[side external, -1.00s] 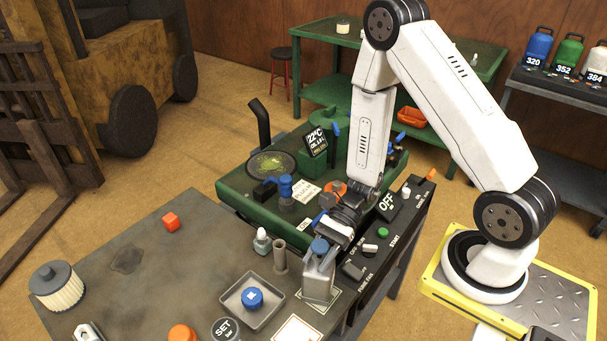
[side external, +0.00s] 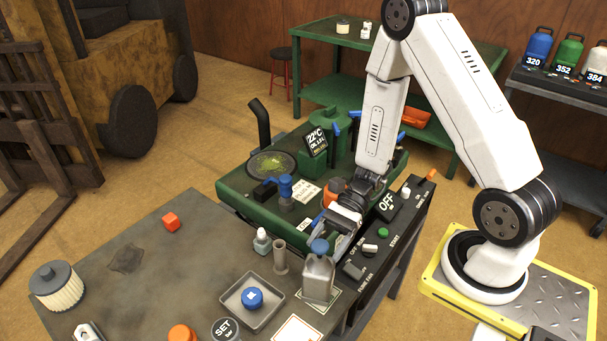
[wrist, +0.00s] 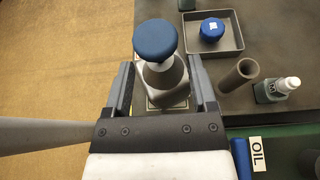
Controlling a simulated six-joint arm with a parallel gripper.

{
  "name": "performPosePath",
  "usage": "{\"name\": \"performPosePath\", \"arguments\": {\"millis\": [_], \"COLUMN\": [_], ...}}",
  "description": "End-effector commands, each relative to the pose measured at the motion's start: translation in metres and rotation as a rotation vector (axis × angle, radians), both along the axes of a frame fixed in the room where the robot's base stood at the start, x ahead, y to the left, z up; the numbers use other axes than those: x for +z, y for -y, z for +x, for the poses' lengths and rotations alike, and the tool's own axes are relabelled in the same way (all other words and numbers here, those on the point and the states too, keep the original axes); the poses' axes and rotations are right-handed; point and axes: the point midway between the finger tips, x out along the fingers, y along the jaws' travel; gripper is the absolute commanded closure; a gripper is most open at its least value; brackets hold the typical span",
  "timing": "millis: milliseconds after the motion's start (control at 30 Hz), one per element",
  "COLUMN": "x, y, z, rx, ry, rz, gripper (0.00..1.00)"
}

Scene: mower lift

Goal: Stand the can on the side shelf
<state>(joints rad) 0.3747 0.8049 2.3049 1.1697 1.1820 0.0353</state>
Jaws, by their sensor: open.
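The can (side external: 318,280) is a grey metal can with a blue cap. It stands upright on a pale-bordered square on the grey bench top (side external: 200,225). In the wrist view the can (wrist: 168,88) shows between my two fingers, with its cap nearest the camera and gaps on both sides. My gripper (side external: 328,232) is open, just behind and above the can in the side view. It also shows open in the wrist view (wrist: 160,75). I cannot tell which surface is the side shelf.
A grey tray (side external: 240,317) with a blue-capped item stands left of the can. A short grey tube (side external: 280,258) and a small bottle (side external: 262,241) stand close by. The green machine (side external: 240,190) and control panel (side external: 385,235) lie behind and right. The bench's left middle is mostly clear.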

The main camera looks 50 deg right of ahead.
Motion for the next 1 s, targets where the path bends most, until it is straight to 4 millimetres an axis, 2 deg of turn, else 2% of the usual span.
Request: {"name": "performPosePath", "arguments": {"millis": [300,533,733,1000], "x": [0.018,0.029,0.034,0.034], "y": [0.044,0.07,0.08,0.081], "z": [0.002,0.002,0.001,0.001], "rx": [-0.004,-0.002,-0.001,0.0], "ry": [0.004,0.002,0.001,0.0], "rz": [0.0,0.0,0.0,0.0], "gripper": [0.27,0.27,0.27,0.27]}}
